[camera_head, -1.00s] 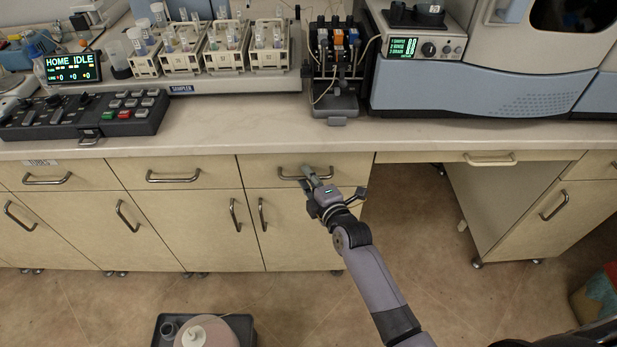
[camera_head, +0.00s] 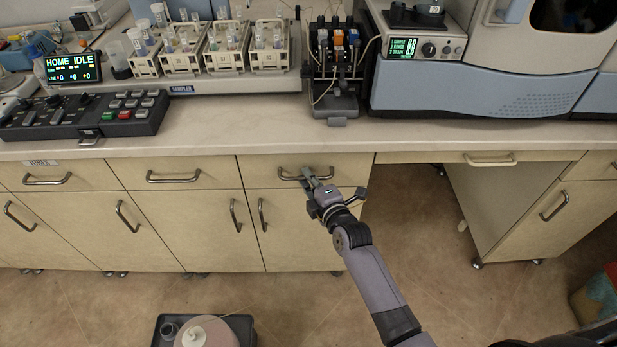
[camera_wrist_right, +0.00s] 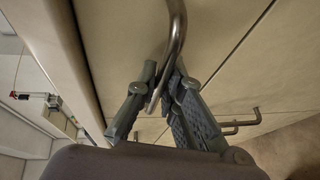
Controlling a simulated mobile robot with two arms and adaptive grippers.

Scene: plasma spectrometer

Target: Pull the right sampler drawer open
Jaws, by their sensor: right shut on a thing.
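The right sampler drawer (camera_head: 258,172) is a beige front below the counter, left of the knee space. It looks closed, flush with the fronts beside it. Its curved metal handle (camera_head: 290,177) runs across the front. My right gripper (camera_head: 309,174) is at the right part of this handle. In the right wrist view the handle (camera_wrist_right: 176,40) passes between the fingers of my right gripper (camera_wrist_right: 160,95), which are shut on it. My left gripper is not in view.
A cabinet door with a vertical handle (camera_head: 262,214) lies below the drawer. More closed drawers stand to the left. The counter (camera_head: 230,130) overhangs above. A dark tray (camera_head: 247,328) with containers is on the floor at front left; floor before the drawer is clear.

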